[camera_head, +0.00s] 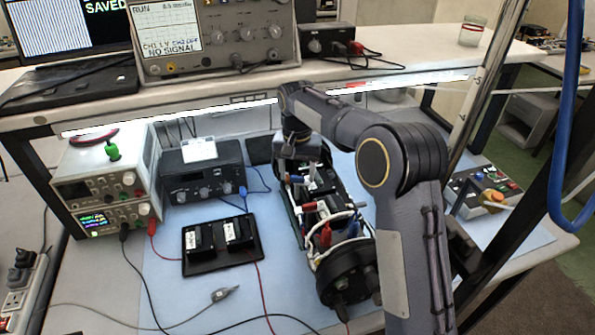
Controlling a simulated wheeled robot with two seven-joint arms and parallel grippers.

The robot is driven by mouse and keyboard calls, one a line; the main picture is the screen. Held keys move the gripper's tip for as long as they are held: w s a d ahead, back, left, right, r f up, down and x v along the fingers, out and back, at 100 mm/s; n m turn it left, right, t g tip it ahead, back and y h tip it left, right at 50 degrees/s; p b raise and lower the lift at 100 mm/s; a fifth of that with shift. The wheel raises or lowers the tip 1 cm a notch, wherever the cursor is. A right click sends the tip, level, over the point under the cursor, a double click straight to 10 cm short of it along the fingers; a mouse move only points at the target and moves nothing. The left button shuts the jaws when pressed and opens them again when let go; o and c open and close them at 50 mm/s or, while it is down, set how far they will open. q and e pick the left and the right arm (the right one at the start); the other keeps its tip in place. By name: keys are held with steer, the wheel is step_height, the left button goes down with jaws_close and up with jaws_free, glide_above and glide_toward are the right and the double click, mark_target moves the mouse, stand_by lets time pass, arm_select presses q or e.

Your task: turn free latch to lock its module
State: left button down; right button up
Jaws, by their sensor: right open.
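The opened cylinder (345,278) lies lengthwise on the blue mat, its round dark end cap toward me. Inside it are modules with red, white and blue parts. A red latch-like part (325,235) stands up near the front and a blue part (297,179) shows toward the back left. I cannot tell which latch is free. My right gripper (303,160) points down over the far end of the cylinder, with its jaws open. Its fingertips are small here, and contact with a part cannot be told. My left gripper is out of view.
A black tray (215,268) with two black modules lies left of the cylinder. Power supplies (90,165) and a dark instrument (205,180) stand behind it. A shelf (100,118) with an oscilloscope overhangs the back. Cables cross the front mat. A button box (485,188) sits at right.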

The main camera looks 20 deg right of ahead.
steer(key=shift+f, duration=0.3)
steer(key=shift+c, duration=0.2)
steer(key=c, duration=0.9)
steer(key=shift+r+n+p, duration=0.25)
steer(key=shift+n+p, duration=0.5)
steer(key=shift+n, duration=0.05)
steer(key=shift+c, duration=0.2)
steer(key=shift+n+p, duration=0.3)
steer(key=shift+n, duration=0.4)
steer(key=shift+f+n, duration=0.15)
steer(key=shift+n, duration=0.85)
steer(key=o, duration=1)
